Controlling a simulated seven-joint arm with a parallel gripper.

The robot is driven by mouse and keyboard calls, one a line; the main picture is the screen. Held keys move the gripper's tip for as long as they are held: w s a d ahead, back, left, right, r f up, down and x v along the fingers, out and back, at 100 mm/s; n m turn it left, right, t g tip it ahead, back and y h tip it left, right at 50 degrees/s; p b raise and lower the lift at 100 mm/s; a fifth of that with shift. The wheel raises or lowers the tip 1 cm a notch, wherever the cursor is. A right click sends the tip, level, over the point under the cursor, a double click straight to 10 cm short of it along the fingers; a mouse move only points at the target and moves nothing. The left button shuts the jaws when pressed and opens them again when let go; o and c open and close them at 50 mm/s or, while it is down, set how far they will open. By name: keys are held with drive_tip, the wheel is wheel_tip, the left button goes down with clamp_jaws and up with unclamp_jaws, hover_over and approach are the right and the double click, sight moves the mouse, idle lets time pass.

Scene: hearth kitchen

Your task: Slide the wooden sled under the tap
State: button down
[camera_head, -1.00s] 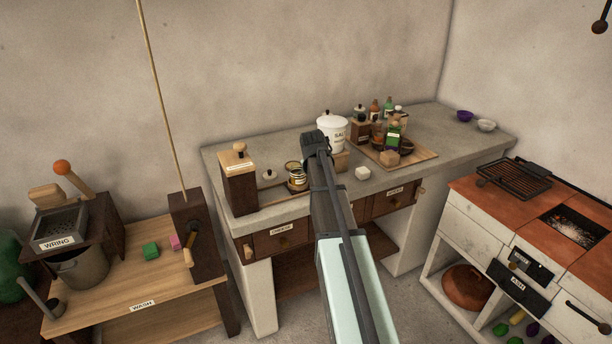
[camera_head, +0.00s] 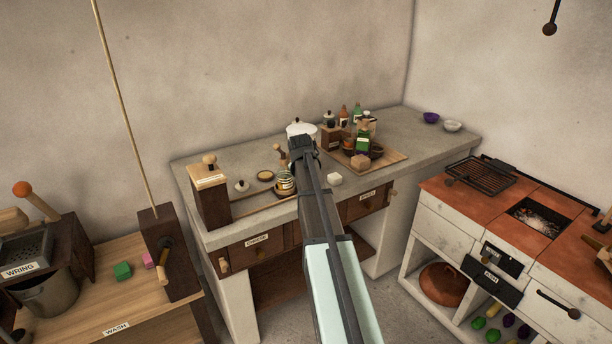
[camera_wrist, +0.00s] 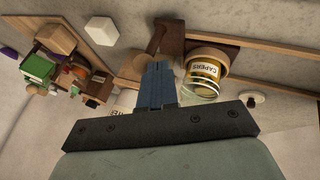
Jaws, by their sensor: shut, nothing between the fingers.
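My gripper (camera_head: 302,146) reaches over the counter and hides part of what lies under it. In the wrist view its fingers (camera_wrist: 158,85) are together and empty. A capers jar (camera_head: 285,184) stands left of the gripper, by a long wooden strip; it also shows in the wrist view (camera_wrist: 204,72). There a dark wooden piece (camera_wrist: 172,35) lies close beside the jar, near the fingertips; it may be the sled, but I cannot tell its full shape or whether the fingers touch it. A tan wooden upright (camera_head: 281,156) stands behind the jar; I cannot tell if it is the tap.
A dark wooden box (camera_head: 212,202) with a knob stands at the counter's left. A white pot (camera_head: 300,129) is partly hidden behind the gripper. A white block (camera_head: 334,180) lies to the right, before a board (camera_head: 393,159) with several bottles.

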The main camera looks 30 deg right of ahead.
drive_tip(key=s+a+r, duration=0.5)
drive_tip(key=a+r, duration=0.2)
drive_tip(key=r, duration=0.2)
drive_tip(key=shift+a, duration=0.15)
drive_tip(key=s+a+f+m+g+y, duration=0.15)
drive_tip(key=s+a+f, duration=0.4)
drive_tip(key=f, duration=0.75)
drive_tip(key=s+a+f+m+g+y, duration=0.15)
drive_tip(key=s+a+f, duration=0.4)
drive_tip(key=f, duration=0.65)
drive_tip(key=s+a+f+m+g+y, duration=0.15)
drive_tip(key=s+a+f, duration=0.35)
drive_tip(key=f, duration=0.8)
drive_tip(key=s+a+f+n+g, duration=0.1)
drive_tip(key=s+a+f+g, duration=0.1)
drive_tip(key=s+a+f, duration=0.2)
drive_tip(key=s+a+f+n+g, duration=0.1)
drive_tip(key=s+a+f+g, duration=0.2)
drive_tip(key=s+f, duration=0.7)
drive_tip(key=s+a+f+n+g, duration=0.1)
drive_tip(key=s+a+f, duration=0.3)
drive_tip(key=s, duration=1.6)
wheel_tip(320, 180, down, 4)
drive_tip(key=shift+a+r+g, duration=0.15)
drive_tip(key=shift+a+g, duration=0.2)
drive_tip(key=shift+g, duration=0.4)
